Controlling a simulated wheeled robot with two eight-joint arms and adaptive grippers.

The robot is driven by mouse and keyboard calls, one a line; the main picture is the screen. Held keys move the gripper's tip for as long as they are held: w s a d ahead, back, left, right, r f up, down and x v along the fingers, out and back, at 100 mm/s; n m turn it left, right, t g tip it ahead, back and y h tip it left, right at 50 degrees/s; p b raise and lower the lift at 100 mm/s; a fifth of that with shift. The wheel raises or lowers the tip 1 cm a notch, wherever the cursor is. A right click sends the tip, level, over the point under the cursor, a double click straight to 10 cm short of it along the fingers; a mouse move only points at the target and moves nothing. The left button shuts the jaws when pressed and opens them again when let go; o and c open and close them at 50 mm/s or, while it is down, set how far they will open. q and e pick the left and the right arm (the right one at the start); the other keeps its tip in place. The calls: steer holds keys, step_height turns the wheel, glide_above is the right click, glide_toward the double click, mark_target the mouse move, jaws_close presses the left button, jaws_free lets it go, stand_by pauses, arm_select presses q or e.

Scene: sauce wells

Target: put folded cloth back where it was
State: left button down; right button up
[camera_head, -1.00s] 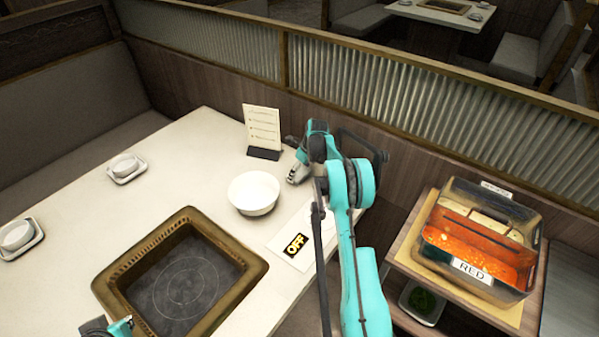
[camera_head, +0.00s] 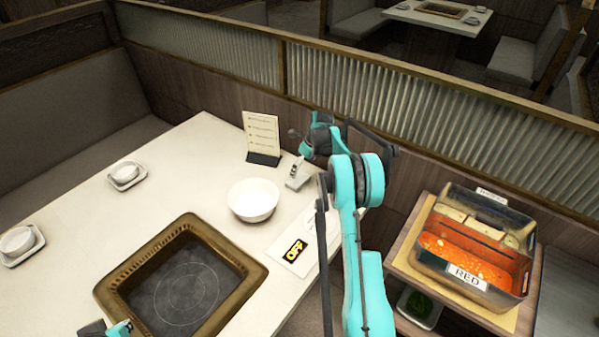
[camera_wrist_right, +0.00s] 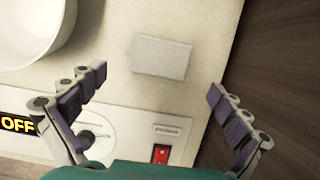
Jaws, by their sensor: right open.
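The folded cloth (camera_wrist_right: 161,57) is a small pale grey rectangle lying flat on the white table, right of the bowl in the right wrist view. My right gripper (camera_wrist_right: 155,98) is open and empty, its fingers spread wide, with the cloth ahead between their lines and apart from them.
A white bowl (camera_head: 254,198), an OFF sign (camera_head: 294,250) and a menu stand (camera_head: 262,137) are close by. A red switch (camera_wrist_right: 160,154) shows below the cloth. A sunken grill (camera_head: 180,287) fills the table's front. A sauce container (camera_head: 478,245) stands on a side shelf.

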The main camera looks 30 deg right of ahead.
steer(key=s+a+r+n+t+h, duration=0.1)
steer(key=s+a+r+n, duration=0.6)
steer(key=a+r, duration=0.3)
steer(key=s+a+r+n, duration=0.7)
steer(key=r+n, duration=0.1)
steer(key=r, duration=0.3)
steer(key=s+a+f+n+t, duration=0.1)
steer(key=s+a+f+n, duration=0.1)
steer(key=s+a+n, duration=0.3)
steer(key=s+a+f+n+t, duration=0.1)
steer(key=s+a+n+t, duration=0.1)
steer(key=s+a+n, duration=0.4)
steer(key=s+n+p, duration=0.1)
steer(key=s+n, duration=0.4)
steer(key=s, duration=0.6)
steer(key=shift+a+f+n, duration=0.25)
steer(key=shift+f+n, duration=0.05)
steer(key=shift+f, duration=0.1)
steer(key=shift+s, duration=0.1)
